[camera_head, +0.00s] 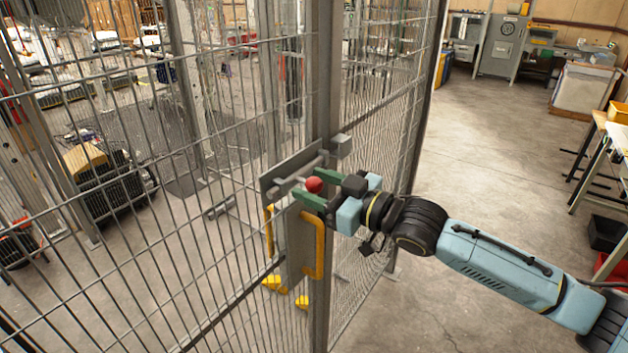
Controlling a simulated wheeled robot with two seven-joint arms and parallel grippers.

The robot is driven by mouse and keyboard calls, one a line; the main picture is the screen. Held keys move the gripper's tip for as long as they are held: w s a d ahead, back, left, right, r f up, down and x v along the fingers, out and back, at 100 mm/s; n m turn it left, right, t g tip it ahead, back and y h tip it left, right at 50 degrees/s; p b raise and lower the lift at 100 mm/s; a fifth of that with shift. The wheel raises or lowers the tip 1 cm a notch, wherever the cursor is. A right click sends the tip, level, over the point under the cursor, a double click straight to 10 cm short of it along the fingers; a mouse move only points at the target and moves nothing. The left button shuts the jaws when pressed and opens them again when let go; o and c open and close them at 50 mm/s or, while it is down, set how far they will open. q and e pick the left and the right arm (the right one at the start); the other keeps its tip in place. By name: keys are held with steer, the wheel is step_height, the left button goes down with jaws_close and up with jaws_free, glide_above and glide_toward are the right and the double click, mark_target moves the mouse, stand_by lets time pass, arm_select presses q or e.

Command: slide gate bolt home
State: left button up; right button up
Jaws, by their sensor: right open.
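The gate bolt is a grey metal bar (297,175) lying across a grey plate (274,190) on the mesh gate. A red knob (314,184) sits on the bolt. A small grey block (341,146) is on the post (322,110) just right of the bolt. My right gripper (312,187) comes in from the right, with its green fingers open on either side of the red knob, one above and one below. I cannot tell whether a finger touches the knob. My left gripper is out of view.
Wire mesh fence panels (120,230) fill the left and middle. A yellow handle (313,246) stands below the bolt, close under my gripper. The concrete floor (480,180) at right is open. A workbench (602,150) stands at the far right.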

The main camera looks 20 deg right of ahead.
steer(key=shift+w+a, duration=0.2)
steer(key=shift+w, duration=0.05)
